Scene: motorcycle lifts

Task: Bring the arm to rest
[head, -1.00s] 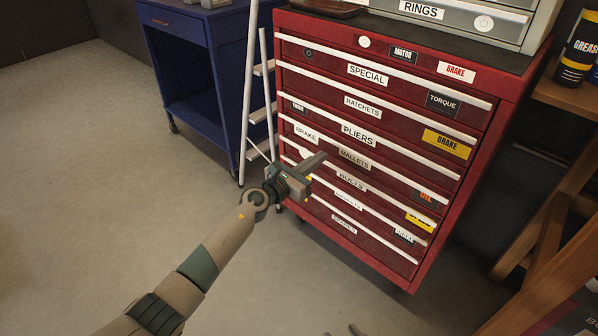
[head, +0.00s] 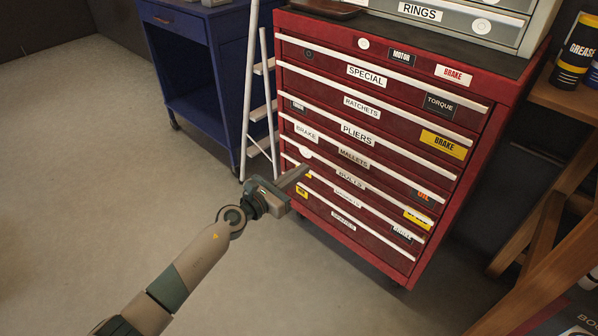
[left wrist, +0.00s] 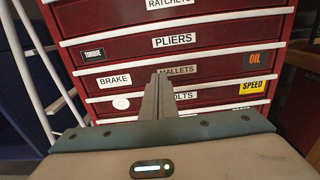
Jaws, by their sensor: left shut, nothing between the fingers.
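My left gripper (head: 293,178) is shut and empty. In the head view my left arm reaches up from the lower left, and the gripper shows in front of the lower drawers of a red tool cabinet (head: 375,150). In the left wrist view the closed fingers (left wrist: 158,100) point toward the cabinet's drawers, over the MALLETS label. I cannot tell how wide the gap to the drawer fronts is. All visible drawers look shut. My right gripper is not in view.
A white stepladder (head: 249,100) leans beside the cabinet's left side, close to my left gripper. A blue cart (head: 185,60) stands behind it. A wooden shelf (head: 565,100) with a GREASE can (head: 576,50) is at the right. The floor (head: 90,180) at the left is clear.

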